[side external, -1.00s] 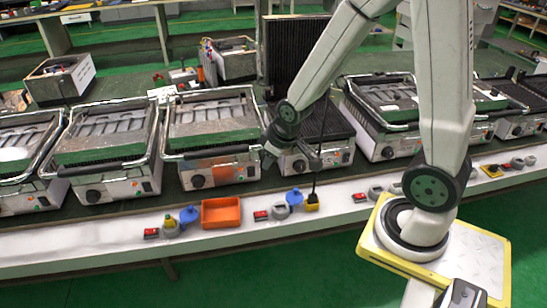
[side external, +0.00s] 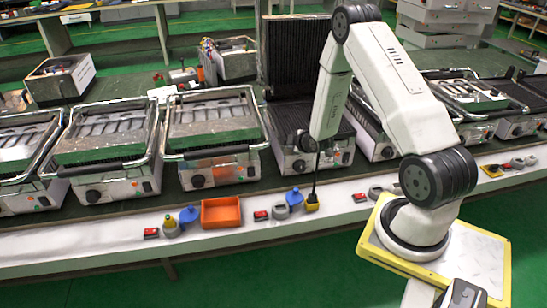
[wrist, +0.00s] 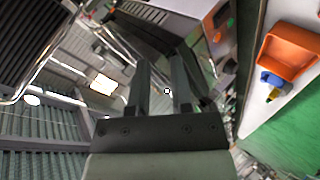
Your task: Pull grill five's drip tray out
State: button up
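Grills stand in a row on the bench in the side view. No number marks are readable, so I cannot tell which is grill five. One grill (side external: 300,125) has its ribbed lid raised upright; the grill to its right (side external: 377,148) is partly covered by my arm. I cannot make out a drip tray on either. A ribbed plate (wrist: 25,45) shows at upper left there.
An orange bin (side external: 220,212) sits on the white front ledge; it also shows in the wrist view (wrist: 272,55). Closed grills (side external: 105,145) stand at left.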

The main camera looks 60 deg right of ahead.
jog(key=s+d+f+n+t+h, duration=0.1)
jog(key=s+d+f+n+h, duration=0.2)
jog(key=s+d+f, duration=0.7)
jog(key=shift+s+h, duration=0.5)
jog(key=shift+h, duration=0.7)
jog(key=shift+w+d, duration=0.1)
jog(key=shift+x, duration=3.75)
jog(key=shift+r, duration=0.15)
jog(key=shift+c, duration=0.2)
grip_shut()
